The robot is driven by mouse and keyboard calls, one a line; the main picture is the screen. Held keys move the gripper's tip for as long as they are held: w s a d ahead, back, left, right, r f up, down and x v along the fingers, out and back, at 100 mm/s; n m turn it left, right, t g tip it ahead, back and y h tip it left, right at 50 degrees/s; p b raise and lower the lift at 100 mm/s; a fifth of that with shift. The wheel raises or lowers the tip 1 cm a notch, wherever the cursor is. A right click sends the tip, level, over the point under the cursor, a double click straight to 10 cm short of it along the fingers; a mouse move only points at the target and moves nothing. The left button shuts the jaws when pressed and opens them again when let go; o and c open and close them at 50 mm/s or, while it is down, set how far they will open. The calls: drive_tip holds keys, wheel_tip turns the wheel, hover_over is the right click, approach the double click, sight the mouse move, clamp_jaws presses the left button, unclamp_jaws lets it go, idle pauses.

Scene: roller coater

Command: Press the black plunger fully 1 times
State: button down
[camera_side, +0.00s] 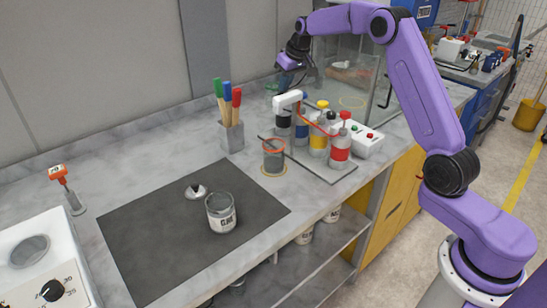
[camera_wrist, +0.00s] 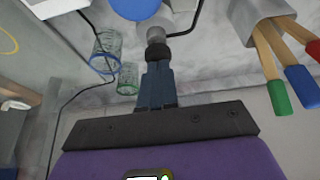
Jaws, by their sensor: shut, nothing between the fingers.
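A black-topped pump (camera_side: 331,117) shows between the yellow and red ones. A bottle with a black body (camera_side: 282,124) stands at the left end, its top hidden by a white arm. My gripper (camera_side: 289,62) is raised above the left part of this row, apart from the bottles. In the wrist view my gripper (camera_wrist: 156,72) is shut and empty.
A brush holder (camera_side: 232,136) stands left of the bottles; its brushes show close by in the wrist view (camera_wrist: 285,55). A blue disc (camera_wrist: 137,8) lies beyond the knob.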

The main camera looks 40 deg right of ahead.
drive_tip(key=shift+r, duration=1.7)
wheel_tip(320, 180, up, 6)
idle(0.4)
drive_tip(key=shift+a, duration=0.1)
